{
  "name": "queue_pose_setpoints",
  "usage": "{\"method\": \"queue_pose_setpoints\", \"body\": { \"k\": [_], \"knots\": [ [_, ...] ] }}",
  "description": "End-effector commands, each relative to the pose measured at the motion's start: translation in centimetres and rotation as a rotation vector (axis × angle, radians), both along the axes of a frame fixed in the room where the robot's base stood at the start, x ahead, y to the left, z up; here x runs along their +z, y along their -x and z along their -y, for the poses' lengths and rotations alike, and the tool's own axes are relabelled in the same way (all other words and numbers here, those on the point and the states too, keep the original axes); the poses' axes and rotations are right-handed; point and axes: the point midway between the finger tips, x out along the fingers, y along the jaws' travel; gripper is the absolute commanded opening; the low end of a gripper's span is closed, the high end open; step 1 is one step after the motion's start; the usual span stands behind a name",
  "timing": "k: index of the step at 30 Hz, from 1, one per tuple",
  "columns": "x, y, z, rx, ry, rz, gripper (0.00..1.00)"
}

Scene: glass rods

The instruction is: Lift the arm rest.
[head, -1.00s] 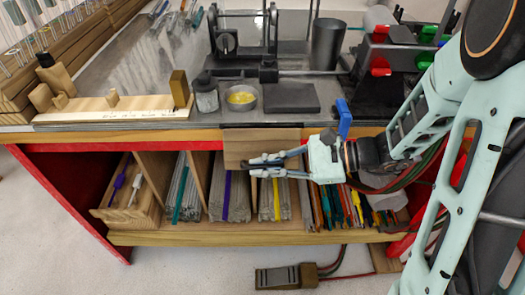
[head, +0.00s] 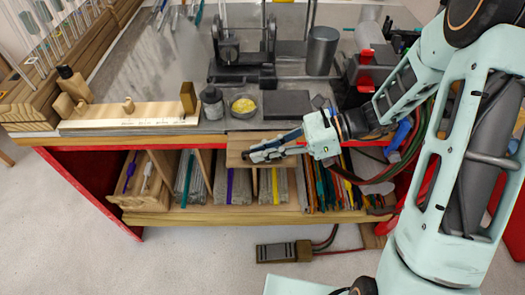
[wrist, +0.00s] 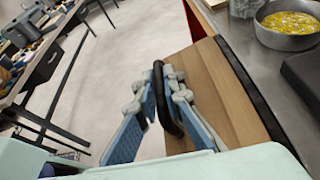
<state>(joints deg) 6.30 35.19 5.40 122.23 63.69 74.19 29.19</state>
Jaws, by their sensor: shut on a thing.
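The arm rest is a wooden flap (head: 236,147) at the front edge of the workbench, below the tray with yellow material. It now looks raised to about level with the bench top. In the wrist view its wooden face (wrist: 222,90) lies right of the fingers, with a dark edge strip along the bench. My gripper (head: 258,153) is at the flap. In the wrist view my gripper (wrist: 164,80) has its blue-grey fingers closed around a black loop handle (wrist: 167,112) on the flap. Part of the flap is hidden behind the fingers.
The bench top (head: 150,75) holds a small jar (head: 212,103), a round tray of yellow material (head: 243,105) and a dark block (head: 287,104). Below, a shelf (head: 230,216) holds bundles of rods. A foot pedal (head: 284,252) lies on the floor.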

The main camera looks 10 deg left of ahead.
Motion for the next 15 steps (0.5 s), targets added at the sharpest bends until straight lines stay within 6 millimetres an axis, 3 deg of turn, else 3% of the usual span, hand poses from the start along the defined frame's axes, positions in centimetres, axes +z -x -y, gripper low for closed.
{"method": "queue_pose_setpoints", "body": {
  "k": [15],
  "knots": [
    [1.49,-0.87,-0.15,-0.003,-0.001,0.004,0.0]
  ]
}}
